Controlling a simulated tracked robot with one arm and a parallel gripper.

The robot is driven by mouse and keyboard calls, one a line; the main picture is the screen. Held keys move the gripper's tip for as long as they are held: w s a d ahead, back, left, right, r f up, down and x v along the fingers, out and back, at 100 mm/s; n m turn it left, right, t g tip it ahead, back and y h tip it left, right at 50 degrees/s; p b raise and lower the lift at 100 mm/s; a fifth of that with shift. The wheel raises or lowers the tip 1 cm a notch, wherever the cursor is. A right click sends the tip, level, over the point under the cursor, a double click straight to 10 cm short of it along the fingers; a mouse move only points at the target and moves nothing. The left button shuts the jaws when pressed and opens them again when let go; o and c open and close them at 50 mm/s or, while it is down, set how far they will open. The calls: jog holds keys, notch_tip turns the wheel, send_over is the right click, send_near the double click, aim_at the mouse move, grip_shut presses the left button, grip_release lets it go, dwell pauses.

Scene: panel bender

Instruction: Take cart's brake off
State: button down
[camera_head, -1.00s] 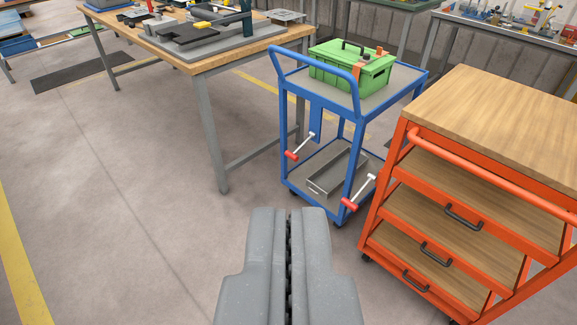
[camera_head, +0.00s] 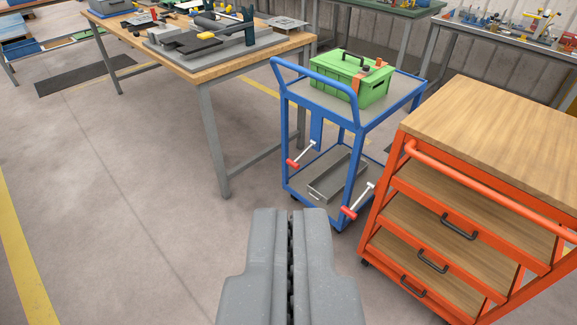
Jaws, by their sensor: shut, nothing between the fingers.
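A blue two-shelf cart (camera_head: 355,152) with a raised push handle (camera_head: 312,78) stands ahead of me, right of centre. Two levers with red grips and pale metal rods show at its lower near side. The left lever (camera_head: 293,163) and the right lever (camera_head: 348,212) both slope, with their red ends low and toward me. I cannot tell which position of the brake this is. My gripper (camera_head: 290,212) is shut and empty at the bottom centre, in front of the cart and apart from it.
A green toolbox (camera_head: 350,80) sits on the cart's top shelf and a grey tray (camera_head: 337,176) on its lower shelf. An orange drawer cart (camera_head: 425,215) stands close on the right. A wooden workbench (camera_head: 185,68) is at the left. The floor (camera_head: 150,210) in the left foreground is clear.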

notch_tip(320, 180, up, 12)
jog(key=p, duration=1)
jog(key=shift+f, duration=0.25)
jog(key=shift+a, duration=0.1)
